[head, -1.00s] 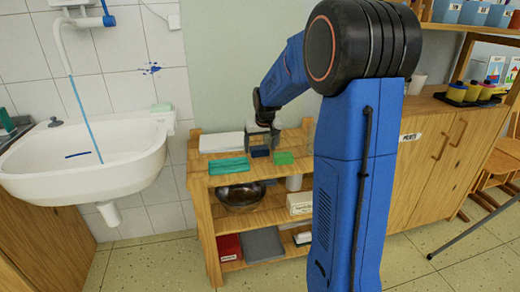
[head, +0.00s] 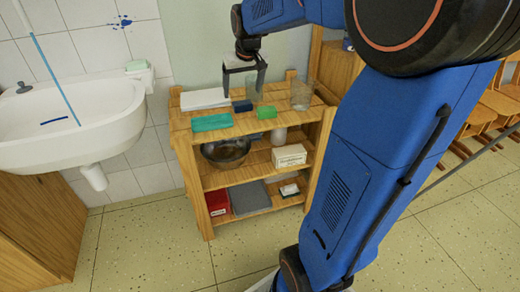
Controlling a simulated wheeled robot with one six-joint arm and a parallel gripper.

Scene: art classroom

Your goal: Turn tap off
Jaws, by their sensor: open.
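The tap's white spout end (head: 22,15) shows at the top left corner of the head view; the rest of the tap, including its handle, is out of view. A thin blue stream of water (head: 55,80) runs from the spout down into the white sink (head: 120,125). My gripper (head: 243,95) is open and points down over the top of the wooden shelf, to the right of the sink and well apart from the tap. Nothing shows held between its fingers.
The wooden shelf (head: 185,122) carries a teal block (head: 212,122), a green block (head: 267,112), a dark blue block (head: 242,106), white paper (head: 205,98) and a clear glass (head: 300,95). A soap dish (head: 138,68) sits at the sink's corner. Floor (head: 150,250) ahead is clear.

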